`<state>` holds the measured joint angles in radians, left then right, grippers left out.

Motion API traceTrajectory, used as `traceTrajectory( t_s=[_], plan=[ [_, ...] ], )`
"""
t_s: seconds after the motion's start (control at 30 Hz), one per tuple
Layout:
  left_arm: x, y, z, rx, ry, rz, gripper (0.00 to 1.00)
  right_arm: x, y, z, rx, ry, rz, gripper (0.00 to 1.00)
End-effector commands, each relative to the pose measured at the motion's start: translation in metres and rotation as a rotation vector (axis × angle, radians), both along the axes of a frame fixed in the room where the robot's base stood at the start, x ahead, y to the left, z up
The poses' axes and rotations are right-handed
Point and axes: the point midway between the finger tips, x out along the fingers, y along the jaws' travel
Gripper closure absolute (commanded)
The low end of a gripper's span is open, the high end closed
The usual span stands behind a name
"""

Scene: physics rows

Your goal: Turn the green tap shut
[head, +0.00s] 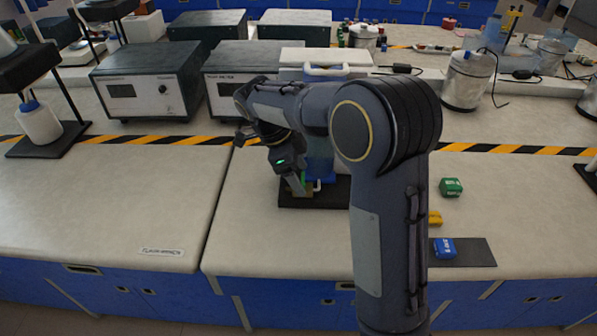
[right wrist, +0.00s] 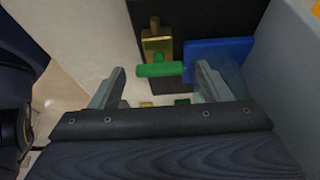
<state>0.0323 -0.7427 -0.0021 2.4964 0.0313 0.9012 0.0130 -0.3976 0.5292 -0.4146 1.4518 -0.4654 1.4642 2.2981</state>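The green tap (right wrist: 158,70) shows in the right wrist view as a short green bar lying crosswise below a brass fitting (right wrist: 157,42). A blue block-like part (right wrist: 222,52) is just to its right. My right gripper (right wrist: 160,67) is open, with one finger on each side of the green bar and a visible gap to both fingers. In the head view my right gripper (head: 297,186) points down over a black base plate (head: 325,200), and my arm hides much of the tap there. My left gripper is not in view.
A green block (head: 451,187), a yellow block (head: 435,218) and a blue block (head: 444,248) on a dark mat (head: 478,252) lie right of my arm. Instrument boxes (head: 150,82) and a metal container (head: 467,82) stand behind the striped tape. The left bench top is mostly clear.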

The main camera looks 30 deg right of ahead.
Motion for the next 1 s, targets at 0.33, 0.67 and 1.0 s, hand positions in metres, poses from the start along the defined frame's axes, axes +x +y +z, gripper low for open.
traceTrajectory(
  t_s=[0.33, 0.67, 1.0],
  plan=[
    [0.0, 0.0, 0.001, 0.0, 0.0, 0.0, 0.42, 0.001, 0.002, 0.005, 0.0, 0.0, 0.001, 0.29],
    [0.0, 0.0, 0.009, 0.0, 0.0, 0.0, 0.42, 0.012, 0.019, 0.054, 0.0, -0.003, 0.002, 0.29],
    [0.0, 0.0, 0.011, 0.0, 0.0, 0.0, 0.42, 0.016, 0.025, 0.072, 0.0, 0.002, 0.001, 0.29]
  ],
)
